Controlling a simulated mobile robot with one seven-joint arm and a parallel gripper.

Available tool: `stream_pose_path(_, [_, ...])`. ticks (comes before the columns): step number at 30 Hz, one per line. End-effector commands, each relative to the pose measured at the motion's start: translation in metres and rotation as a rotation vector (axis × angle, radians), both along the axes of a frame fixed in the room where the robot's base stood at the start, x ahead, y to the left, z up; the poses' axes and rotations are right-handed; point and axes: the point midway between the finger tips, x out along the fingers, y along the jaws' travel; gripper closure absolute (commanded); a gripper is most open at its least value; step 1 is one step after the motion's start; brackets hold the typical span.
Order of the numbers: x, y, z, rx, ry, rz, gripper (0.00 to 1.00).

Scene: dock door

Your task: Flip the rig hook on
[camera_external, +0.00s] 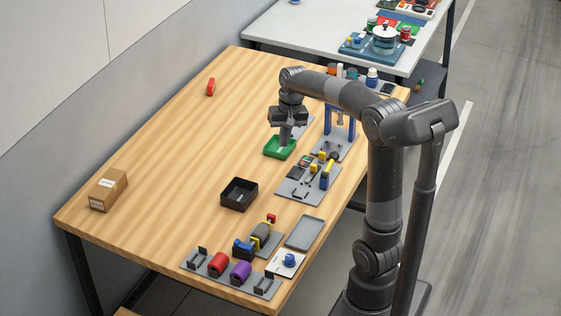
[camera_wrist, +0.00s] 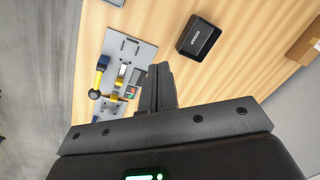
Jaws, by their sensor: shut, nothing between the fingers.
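The rig appears to be the grey board (camera_external: 292,190) at the right side of the wooden table; it carries yellow and blue blocks, a yellow bar with a black knob and a small dark panel. The same grey board shows at the left in the wrist view (camera_wrist: 145,56), with the yellow bar (camera_wrist: 98,80) and its black round end. Which part is the hook I cannot tell; the parts are small. My gripper (camera_external: 284,143) is shut and empty over the green tray (camera_external: 275,154), up-left of the board. Its closed fingers (camera_wrist: 159,72) hide part of the board's edge.
A black bin (camera_external: 226,201) stands left of the board. A blue-framed press (camera_external: 327,122) stands behind it. A grey tray (camera_external: 305,233) and a rack with red and purple rolls (camera_external: 218,264) are nearer the front. A carton (camera_external: 108,189) sits far left; the table's middle-left is clear.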

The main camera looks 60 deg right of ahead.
Motion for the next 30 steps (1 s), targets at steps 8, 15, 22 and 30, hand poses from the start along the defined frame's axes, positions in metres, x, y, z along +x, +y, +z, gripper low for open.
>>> stream_pose_path(8, [0.014, -0.085, -0.029, 0.101, 0.094, -0.227, 1.00])
stream_pose_path(15, [0.011, -0.159, -0.061, 0.188, 0.166, -0.414, 1.00])
stream_pose_path(22, [-0.004, -0.221, -0.097, 0.268, 0.226, -0.572, 1.00])
stream_pose_path(30, [-0.019, -0.256, -0.119, 0.319, 0.261, -0.664, 1.00])
